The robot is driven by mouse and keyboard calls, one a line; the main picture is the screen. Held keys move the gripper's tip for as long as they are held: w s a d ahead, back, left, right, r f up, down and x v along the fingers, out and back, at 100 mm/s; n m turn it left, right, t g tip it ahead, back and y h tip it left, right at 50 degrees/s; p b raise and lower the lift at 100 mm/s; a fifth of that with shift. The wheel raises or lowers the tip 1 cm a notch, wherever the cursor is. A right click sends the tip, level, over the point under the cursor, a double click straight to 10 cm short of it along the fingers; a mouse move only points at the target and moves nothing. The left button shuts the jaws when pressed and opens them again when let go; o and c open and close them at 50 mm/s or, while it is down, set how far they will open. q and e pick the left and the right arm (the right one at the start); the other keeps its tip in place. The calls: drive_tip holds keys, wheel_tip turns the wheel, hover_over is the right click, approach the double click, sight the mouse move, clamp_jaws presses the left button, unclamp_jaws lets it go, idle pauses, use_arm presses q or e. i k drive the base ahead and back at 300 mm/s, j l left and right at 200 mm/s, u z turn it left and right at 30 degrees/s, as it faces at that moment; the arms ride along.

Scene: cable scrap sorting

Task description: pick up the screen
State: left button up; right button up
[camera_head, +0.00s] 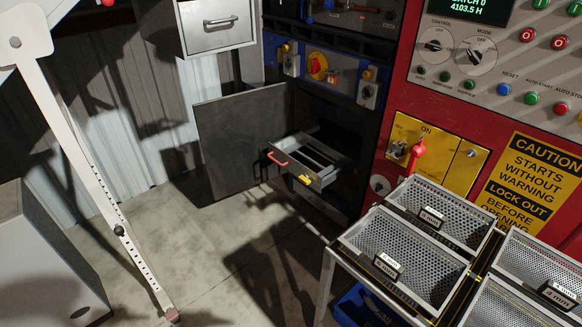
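Several perforated metal screens in grey frames sit on a metal rack at the lower right. One screen (453,212) lies at the back left of the rack, with a small mm label on its front edge. A second screen (408,252) lies in front of it. A third screen (545,262) and a fourth screen (505,308) lie to the right, cut off by the picture edge. Neither of my grippers shows in the head view.
A dark machine cabinet has an open door (240,140) and a pulled-out drawer (312,165) with a red handle. A red control panel (400,85) stands behind the rack (329,275). A blue bin (362,308) is under the rack. Concrete floor (215,265) is clear at centre left.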

sight(554, 278)
drive_tip(key=z, duration=2.05)
drive_tip(key=l+u, duration=0.15)
drive_tip(key=u, duration=1.2)
drive_tip(key=l+u, duration=0.35)
drive_tip(key=k+l+u, duration=0.15)
drive_tip(key=l+u, duration=0.15)
drive_tip(key=k+l+u, duration=0.15)
drive_tip(key=l+u, duration=0.2)
drive_tip(key=k+l+u, duration=0.1)
drive_tip(key=k+l, duration=0.25)
drive_tip(key=l, duration=0.2)
drive_tip(key=k+l+u, duration=0.1)
drive_tip(key=k+l, duration=0.3)
drive_tip(key=i+j, duration=0.15)
drive_tip(key=i, duration=0.2)
